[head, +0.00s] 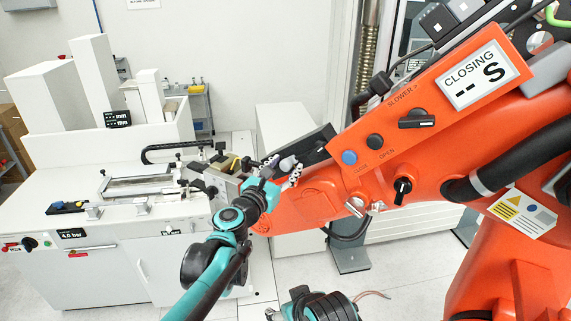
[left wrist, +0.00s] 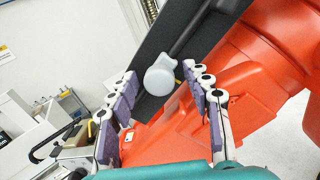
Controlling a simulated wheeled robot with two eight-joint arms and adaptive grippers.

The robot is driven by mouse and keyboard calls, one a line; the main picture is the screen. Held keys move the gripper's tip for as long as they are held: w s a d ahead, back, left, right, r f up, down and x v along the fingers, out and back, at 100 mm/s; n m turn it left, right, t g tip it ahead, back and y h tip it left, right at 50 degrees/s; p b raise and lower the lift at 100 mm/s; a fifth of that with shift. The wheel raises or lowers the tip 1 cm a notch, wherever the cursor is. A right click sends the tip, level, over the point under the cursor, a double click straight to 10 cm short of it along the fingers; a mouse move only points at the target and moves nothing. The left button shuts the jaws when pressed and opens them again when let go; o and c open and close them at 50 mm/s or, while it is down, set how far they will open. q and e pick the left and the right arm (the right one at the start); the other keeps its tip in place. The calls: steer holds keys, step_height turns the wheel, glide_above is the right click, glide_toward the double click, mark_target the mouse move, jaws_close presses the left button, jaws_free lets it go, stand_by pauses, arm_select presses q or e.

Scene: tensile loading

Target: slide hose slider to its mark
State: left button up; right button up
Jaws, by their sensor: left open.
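The hose slider appears to be a light grey round knob (left wrist: 160,78) on a black sloping rail (left wrist: 200,40) on the orange machine. In the head view the knob (head: 288,163) sits near the lower left end of the rail. My left gripper (head: 283,172) is open, its fingers pointing at the knob. In the left wrist view the purple-padded fingers stand on either side, with the knob in line with the gap just beyond the tips. I cannot tell whether they touch it. I cannot make out the mark. I do not see my right gripper's fingers.
The orange machine arm (head: 400,120) fills the right side, with knobs, buttons and a display reading "CLOSING -- S" (head: 481,75). A white bench (head: 110,225) with a metal fixture stands at left. Grey floor shows between them. A black cable loop hangs beneath the orange arm.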

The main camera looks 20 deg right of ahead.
arm_select(q)
steer(key=shift+w+d, duration=0.2)
steer(key=shift+d, duration=0.05)
jaws_close()
steer(key=shift+a+f+b, duration=0.1)
steer(key=shift+b, duration=0.45)
steer(key=shift+w, duration=0.1)
jaws_free()
steer(key=shift+a, duration=0.15)
